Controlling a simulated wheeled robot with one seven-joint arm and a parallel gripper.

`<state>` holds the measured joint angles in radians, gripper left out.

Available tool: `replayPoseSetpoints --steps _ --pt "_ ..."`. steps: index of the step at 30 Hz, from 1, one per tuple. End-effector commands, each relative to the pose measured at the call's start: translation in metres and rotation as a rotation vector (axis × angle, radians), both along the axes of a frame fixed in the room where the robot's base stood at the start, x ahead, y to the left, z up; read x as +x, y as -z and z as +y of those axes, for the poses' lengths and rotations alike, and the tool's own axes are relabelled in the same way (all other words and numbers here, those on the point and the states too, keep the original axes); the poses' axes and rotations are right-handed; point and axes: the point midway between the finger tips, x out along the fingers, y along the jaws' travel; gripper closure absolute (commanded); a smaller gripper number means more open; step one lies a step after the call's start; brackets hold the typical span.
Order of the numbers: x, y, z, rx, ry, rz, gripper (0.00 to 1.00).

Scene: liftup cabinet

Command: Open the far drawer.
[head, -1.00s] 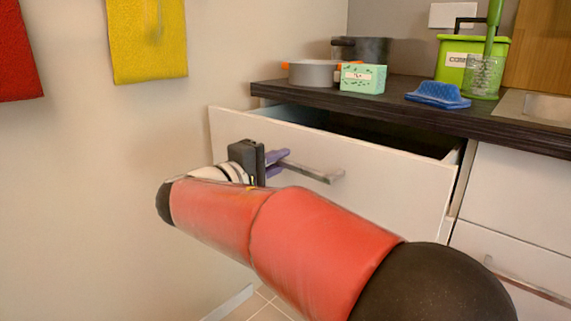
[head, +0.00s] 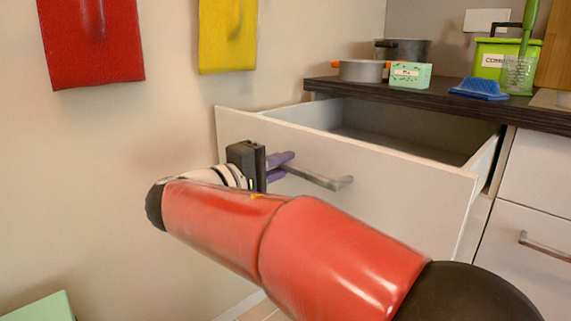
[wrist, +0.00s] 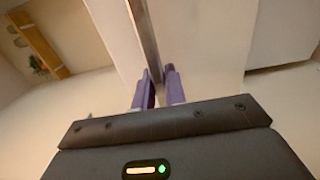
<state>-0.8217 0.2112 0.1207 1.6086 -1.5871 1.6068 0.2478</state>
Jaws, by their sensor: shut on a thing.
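The far drawer (head: 400,200) has a white front and stands pulled well out from under the dark countertop in the head view. Its grey inside shows and looks empty where visible. Its metal bar handle (head: 322,179) runs across the front. My gripper (head: 281,166) is at the left part of the handle, with its purple fingers shut on it. In the wrist view the purple fingertips (wrist: 159,75) sit on either side of the handle bar (wrist: 143,35). My red arm hides the lower left of the drawer front.
A closed drawer (head: 525,235) is at right. A wall with red (head: 90,42) and yellow (head: 227,35) towels bounds the left.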

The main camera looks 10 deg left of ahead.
Motion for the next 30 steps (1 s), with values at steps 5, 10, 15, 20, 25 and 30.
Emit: replayPoseSetpoints --steps 5,10,15,20,25,30 --pt "-0.001 0.001 0.000 0.000 0.002 0.001 1.00" --pt "-0.001 0.001 0.000 0.000 0.002 0.001 1.00" --pt "0.000 0.001 0.000 -0.001 0.002 0.001 0.70" --pt "0.000 0.000 0.000 -0.001 0.001 0.001 0.65" --pt "-0.001 0.000 0.001 0.000 0.000 0.000 0.65" --pt "-0.016 0.000 0.013 -0.001 -0.002 0.001 0.65"
